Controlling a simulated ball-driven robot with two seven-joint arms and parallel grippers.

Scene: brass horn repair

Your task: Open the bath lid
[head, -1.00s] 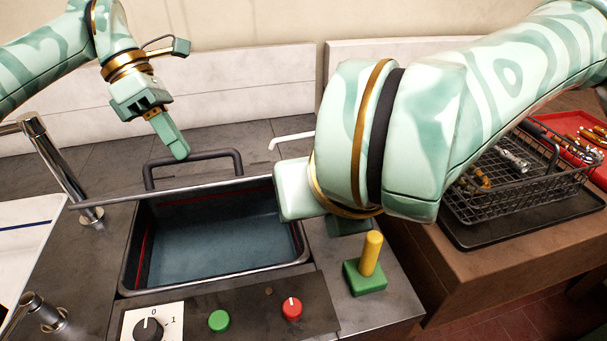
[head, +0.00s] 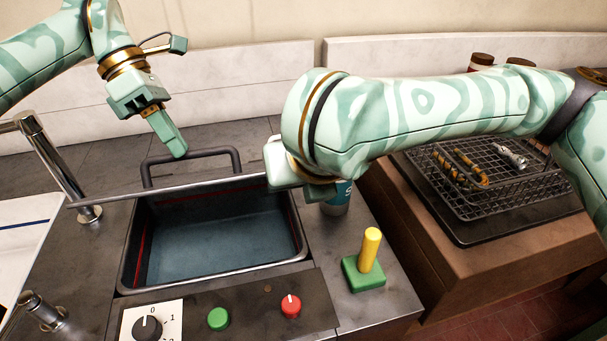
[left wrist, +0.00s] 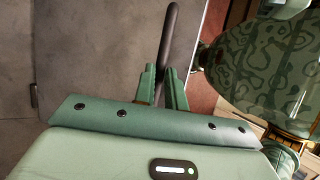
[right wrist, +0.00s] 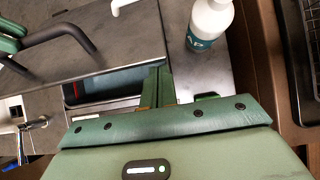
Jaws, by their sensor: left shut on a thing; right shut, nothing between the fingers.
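The grey bath lid (head: 110,198) is raised part way and shows almost edge-on in the head view. Below it the open bath (head: 215,240) shows a dark inside and bluish liquid. The dark lid handle (head: 235,160) stands up from the lid's upper side. My left gripper (head: 178,152) is shut on this handle; in the left wrist view the handle (left wrist: 172,25) runs between the fingers. The lid's flat face shows in the right wrist view (right wrist: 110,45). My right gripper (right wrist: 158,72) is shut and empty near the lid's right end; its fingers are mostly hidden in the head view.
A white and teal bottle (right wrist: 208,25) stands right of the bath, close to my right gripper. A green block with a yellow peg (head: 368,255) is on the counter. A control panel (head: 255,312) lies in front, a wire basket (head: 480,190) right, a tap (head: 55,165) left.

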